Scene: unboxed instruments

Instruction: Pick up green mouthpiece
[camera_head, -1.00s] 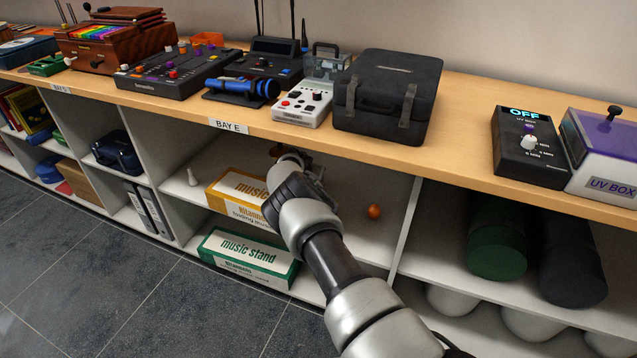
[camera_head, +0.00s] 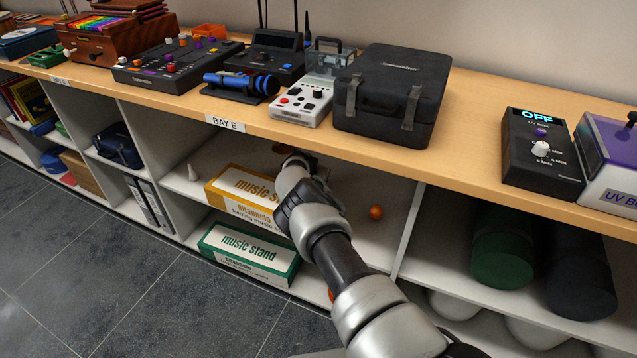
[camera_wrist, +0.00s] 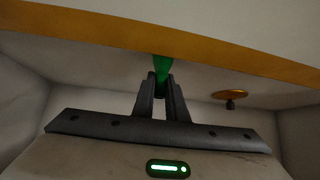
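The green mouthpiece (camera_wrist: 162,67) shows in the wrist view as a narrow green piece at my fingertips. My gripper (camera_wrist: 162,82) has its two dark fingers close together, one on each side of it, and looks shut on it. The far end of the green piece meets the tan edge band in the picture. In the head view my arm reaches into the open shelf bay under the counter. There the wrist hides the fingers and the green mouthpiece.
An orange round piece (camera_head: 376,212) stands right of my wrist; an orange disc on a dark stem shows in the wrist view (camera_wrist: 230,95). The wooden counter (camera_head: 470,120) overhangs the bay.

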